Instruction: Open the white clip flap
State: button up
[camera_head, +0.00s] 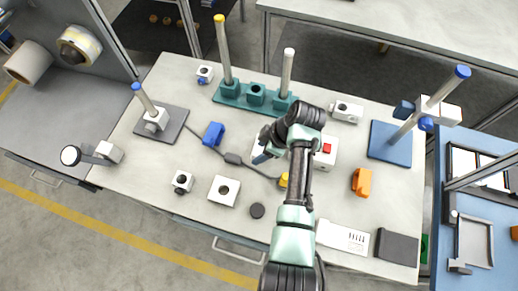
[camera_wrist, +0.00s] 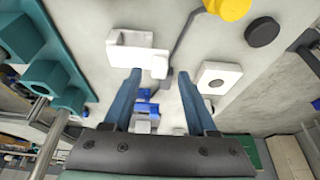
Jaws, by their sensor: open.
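My gripper (camera_head: 262,156) is open over the middle of the workbench, its blue fingers pointing down. In the wrist view, the gap between the fingertips (camera_wrist: 158,73) lies by a white box-like piece (camera_wrist: 132,50) with a small white tab (camera_wrist: 159,66) at its side. This may be the clip with its flap, but I cannot tell for sure. I cannot tell whether the tab is raised or touches a finger. In the head view, my arm hides part of a white housing with a red button (camera_head: 326,147).
A blue block (camera_head: 214,134) lies left of my gripper, and a dark cable runs close by. A teal base (camera_head: 229,93) with tall posts stands behind. A white block with a hole (camera_head: 224,191), a black disc (camera_head: 257,211) and an orange block (camera_head: 362,182) lie around.

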jog(key=shift+x, duration=0.9)
grip_shut()
jog(key=shift+r, duration=0.1)
dwell(0.8)
